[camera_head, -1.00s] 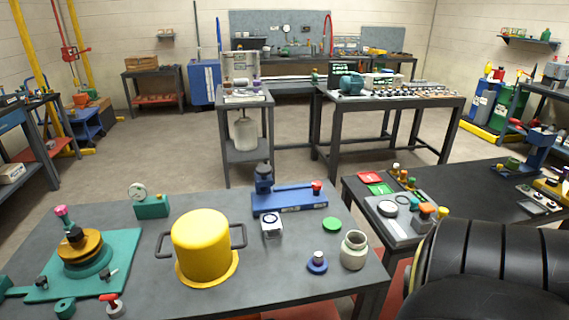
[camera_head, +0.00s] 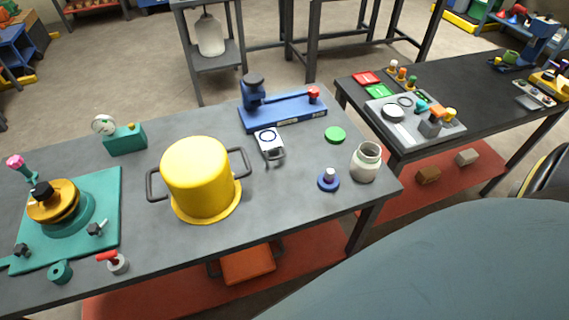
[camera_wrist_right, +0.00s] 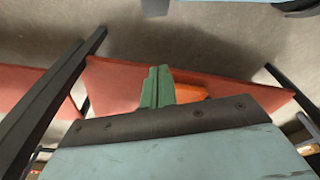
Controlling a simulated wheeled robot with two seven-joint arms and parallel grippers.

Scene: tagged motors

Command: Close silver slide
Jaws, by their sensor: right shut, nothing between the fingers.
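A small silver box-shaped slide (camera_head: 269,143) with a dark ring on its top sits on the grey table, in front of the blue fixture and right of the yellow pot. A small handle-like part projects from its front; how far it is open is hard to tell. My right gripper shows in the right wrist view (camera_wrist_right: 157,88), its two green fingers together and empty, above the red lower shelf (camera_wrist_right: 115,85). The silver slide is not in that view. My left gripper is in neither view.
The yellow pot (camera_head: 200,175) stands left of the slide and the blue fixture (camera_head: 285,111) behind it. A green disc (camera_head: 335,135), a blue knob piece (camera_head: 328,181) and a pale jar (camera_head: 366,162) are to its right. Bare tabletop lies in front.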

